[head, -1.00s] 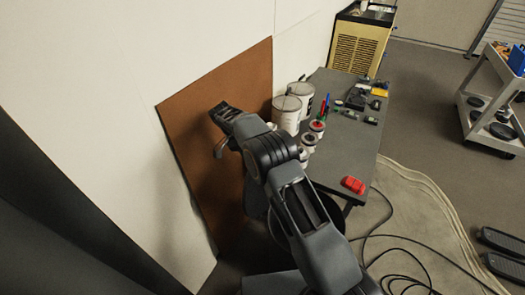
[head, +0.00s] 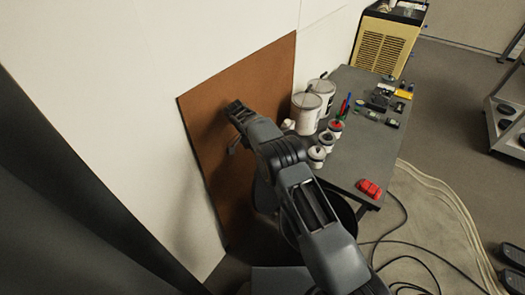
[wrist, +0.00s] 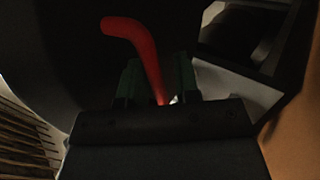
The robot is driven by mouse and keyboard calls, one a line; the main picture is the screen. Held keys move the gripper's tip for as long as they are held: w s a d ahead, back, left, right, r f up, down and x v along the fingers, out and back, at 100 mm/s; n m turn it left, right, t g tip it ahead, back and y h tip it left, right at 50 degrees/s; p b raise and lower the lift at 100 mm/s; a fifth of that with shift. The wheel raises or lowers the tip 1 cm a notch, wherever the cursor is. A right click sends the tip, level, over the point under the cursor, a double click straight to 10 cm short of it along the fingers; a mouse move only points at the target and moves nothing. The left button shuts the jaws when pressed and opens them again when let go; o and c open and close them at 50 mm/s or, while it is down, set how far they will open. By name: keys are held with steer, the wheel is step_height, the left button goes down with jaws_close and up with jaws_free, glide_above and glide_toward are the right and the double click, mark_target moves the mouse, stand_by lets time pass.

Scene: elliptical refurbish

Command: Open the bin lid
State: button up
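A dark round thing (head: 342,208), seemingly the bin, stands beside the table, mostly hidden behind my arm in the head view. I cannot make out its lid there. A bent red bar (wrist: 143,45) runs up from between the fingers and curves left. I cannot tell whether the fingers touch it. A dark surface fills the view behind it.
A brown board (head: 210,130) leans on the white wall. The grey table (head: 350,155) holds white cans (head: 306,112), small jars, tools and a red object (head: 369,189). Black cables (head: 405,262) lie on the floor at right. A yellow-fronted machine (head: 383,48) stands behind.

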steer(key=shift+o, duration=0.8)
steer(key=shift+a+r, duration=0.1)
steer(key=shift+r, duration=0.1)
steer(key=r, duration=0.2)
steer(key=r+b, duration=0.1)
steer(key=shift+s+r, duration=0.3)
steer(key=shift+r, duration=0.05)
steer(key=s+r+b, duration=0.1)
steer(key=s+r, duration=0.1)
steer(key=s+d+r+b, duration=0.1)
steer(key=s+r, duration=0.1)
steer(key=r, duration=0.1)
steer(key=shift+s+d+r, duration=0.2)
steer(key=shift+s, duration=0.1)
steer(key=s+d+r+b, duration=0.2)
steer(key=s+r, duration=0.2)
steer(key=s, duration=0.4)
steer(key=shift+s+d, duration=0.2)
steer(key=shift+d, duration=0.05)
